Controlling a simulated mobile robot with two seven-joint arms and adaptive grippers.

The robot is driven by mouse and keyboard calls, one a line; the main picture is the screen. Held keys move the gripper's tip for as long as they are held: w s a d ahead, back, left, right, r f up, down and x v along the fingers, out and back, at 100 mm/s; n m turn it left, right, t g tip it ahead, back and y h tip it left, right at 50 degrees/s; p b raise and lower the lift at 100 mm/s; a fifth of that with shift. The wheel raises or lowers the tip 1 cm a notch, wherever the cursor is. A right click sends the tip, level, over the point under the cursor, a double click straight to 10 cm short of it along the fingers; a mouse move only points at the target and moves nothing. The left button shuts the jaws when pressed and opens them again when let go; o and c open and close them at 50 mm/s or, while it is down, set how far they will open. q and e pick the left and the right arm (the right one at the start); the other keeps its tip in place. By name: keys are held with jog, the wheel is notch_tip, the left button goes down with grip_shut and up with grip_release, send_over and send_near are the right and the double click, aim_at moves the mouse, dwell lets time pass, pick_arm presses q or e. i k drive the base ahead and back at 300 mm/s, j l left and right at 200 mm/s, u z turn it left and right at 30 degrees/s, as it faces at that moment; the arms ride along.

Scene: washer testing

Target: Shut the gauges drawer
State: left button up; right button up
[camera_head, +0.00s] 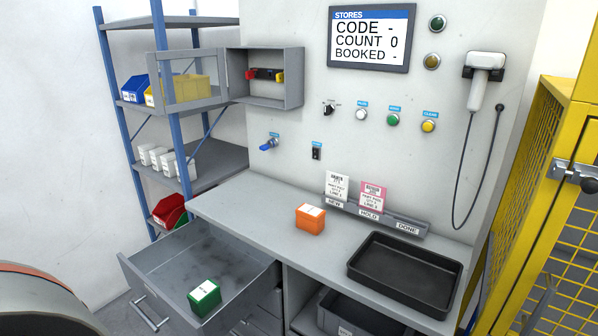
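A grey drawer (136,276) stands pulled out below the left end of the grey counter. Its bar handle (150,314) is on the front face at lower left. A green box (204,297) with a white label sits inside the drawer, near its front right. The rest of the drawer floor looks empty. I cannot read any name on the drawer, so I cannot tell from a label that it is the gauges drawer. Neither of my grippers is in view.
An orange box (310,219) and a black tray (376,292) rest on the counter (240,206). A blue-post shelf with bins (168,207) stands behind the drawer. A yellow mesh cage (572,190) bounds the right. A rounded grey object (35,305) fills the lower left corner.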

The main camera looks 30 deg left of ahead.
aim_at(163, 273)
jog(key=u, duration=2.05)
